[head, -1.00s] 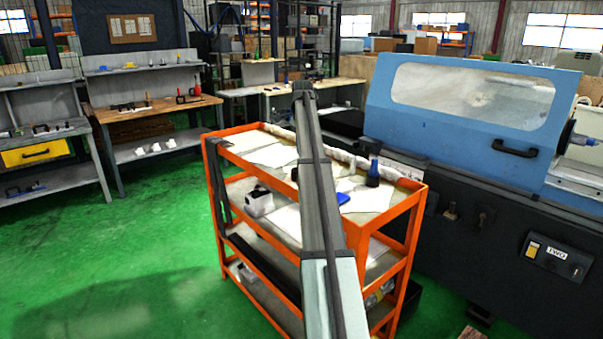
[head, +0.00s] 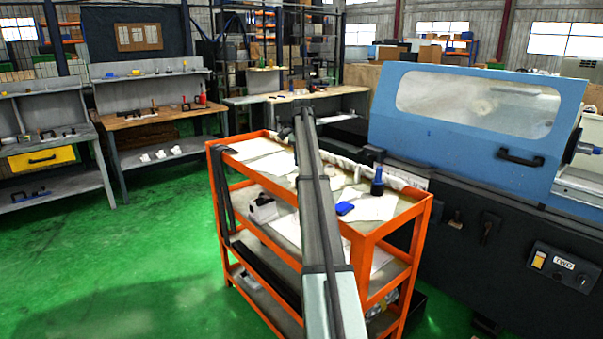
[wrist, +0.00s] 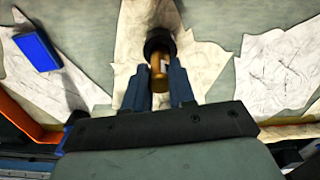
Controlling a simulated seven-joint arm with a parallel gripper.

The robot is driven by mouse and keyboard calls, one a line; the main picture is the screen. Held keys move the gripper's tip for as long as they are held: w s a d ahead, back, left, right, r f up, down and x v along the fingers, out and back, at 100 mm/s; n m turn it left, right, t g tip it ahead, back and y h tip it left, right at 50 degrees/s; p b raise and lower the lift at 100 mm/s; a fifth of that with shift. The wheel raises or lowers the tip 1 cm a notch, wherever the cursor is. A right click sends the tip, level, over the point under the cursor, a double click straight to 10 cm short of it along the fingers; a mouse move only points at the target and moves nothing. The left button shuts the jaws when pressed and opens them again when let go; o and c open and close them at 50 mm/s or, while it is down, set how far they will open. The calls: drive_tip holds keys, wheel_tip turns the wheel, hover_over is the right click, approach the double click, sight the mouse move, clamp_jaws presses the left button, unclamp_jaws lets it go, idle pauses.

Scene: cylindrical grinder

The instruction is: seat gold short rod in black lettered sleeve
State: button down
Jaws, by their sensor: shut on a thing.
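In the wrist view, my gripper (wrist: 160,78) is shut on the gold short rod (wrist: 159,66), which shows between its two dark blue fingers. A round black piece, which looks like the black sleeve (wrist: 158,42), sits directly at the far end of the rod. The rod and sleeve overlap in the picture; I cannot tell whether the rod is inside it or only in front. No lettering is readable.
An orange cart (head: 398,222) carries crumpled white sheets and a blue block (head: 345,208), also in the wrist view (wrist: 37,51). The blue-hooded grinder (head: 470,110) stands close on the right.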

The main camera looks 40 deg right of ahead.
drive_tip(key=shift+f, duration=1.9)
drive_tip(key=shift+f, duration=0.15)
drive_tip(key=c, duration=0.9)
unclamp_jaws()
drive_tip(key=shift+c, duration=0.2)
wheel_tip(320, 180, up, 12)
drive_tip(key=shift+r, duration=0.15)
